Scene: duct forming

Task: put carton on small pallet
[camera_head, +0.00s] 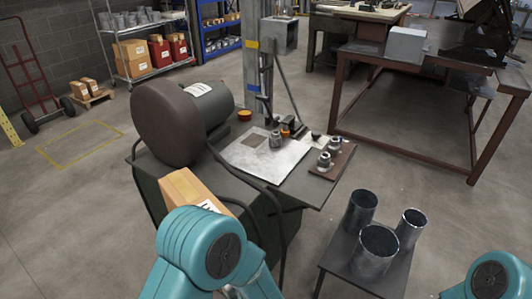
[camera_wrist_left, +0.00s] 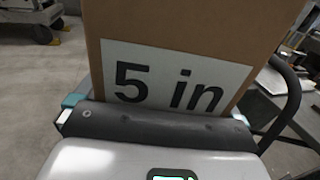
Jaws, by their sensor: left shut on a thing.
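A brown carton (camera_head: 184,188) with a white label shows in the head view, beyond my left arm and over the near left part of the machine table. In the left wrist view the carton (camera_wrist_left: 190,28) fills the upper middle, with its "5 in" label facing the camera. My left gripper (camera_wrist_left: 155,112) is shut on the carton, with a fingertip at each side. My left arm hides this gripper in the head view. A small wooden pallet (camera_head: 101,97) lies on the floor at the far left with small boxes on it. My right gripper is out of view.
A red hand truck (camera_head: 30,75) stands left of the pallet, and a shelf rack (camera_head: 150,72) stands right of it. A yellow floor outline (camera_head: 80,143) lies nearer. The machine table (camera_head: 290,185) and a stand with metal cylinders (camera_head: 375,250) are close. Open floor lies at left.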

